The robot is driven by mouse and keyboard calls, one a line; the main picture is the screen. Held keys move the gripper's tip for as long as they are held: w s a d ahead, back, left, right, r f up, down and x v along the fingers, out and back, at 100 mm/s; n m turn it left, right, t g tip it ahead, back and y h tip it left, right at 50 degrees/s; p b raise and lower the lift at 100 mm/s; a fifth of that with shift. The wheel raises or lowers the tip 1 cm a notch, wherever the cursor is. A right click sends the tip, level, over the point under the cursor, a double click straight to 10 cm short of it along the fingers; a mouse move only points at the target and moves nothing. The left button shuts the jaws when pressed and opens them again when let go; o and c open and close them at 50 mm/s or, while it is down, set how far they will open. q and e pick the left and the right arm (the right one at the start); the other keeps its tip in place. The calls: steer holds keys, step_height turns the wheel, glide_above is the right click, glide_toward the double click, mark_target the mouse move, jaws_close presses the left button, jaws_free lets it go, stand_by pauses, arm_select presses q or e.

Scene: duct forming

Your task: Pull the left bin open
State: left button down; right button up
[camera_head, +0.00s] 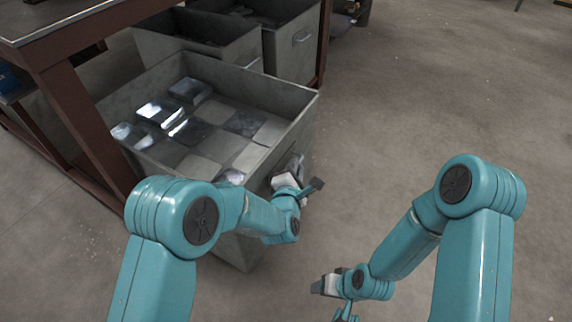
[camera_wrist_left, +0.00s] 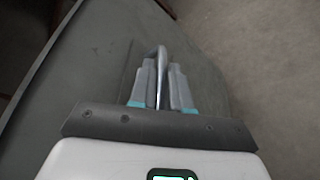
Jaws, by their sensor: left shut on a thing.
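The left bin (camera_head: 262,90) is a grey open-topped metal bin, standing well out from the dark red rack frame. Dark, shiny and pale grey blocks (camera_head: 202,138) lie inside it. My left gripper (camera_head: 291,171) is at the bin's near face. In the left wrist view its two fingers (camera_wrist_left: 162,85) are shut on the bin's handle (camera_wrist_left: 161,54), a thin metal loop on the grey face. My right gripper (camera_head: 328,285) hangs low over the floor, apart from the bin; its finger gap is too small to make out.
Two more grey bins (camera_head: 222,42) stand behind, between the rack's posts; one has a handle (camera_head: 302,36) showing. The rack's red post (camera_head: 82,125) stands close along the left bin's left side. The concrete floor (camera_head: 430,90) to the right is clear.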

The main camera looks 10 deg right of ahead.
arm_select(q)
steer(key=shift+s+d+f, duration=0.1)
steer(key=shift+s+d, duration=0.45)
steer(key=shift+d, duration=0.2)
steer(key=shift+s+d, duration=0.55)
steer(key=shift+d, duration=0.2)
steer(key=c, duration=1.2)
jaws_free()
steer(key=shift+o, duration=0.2)
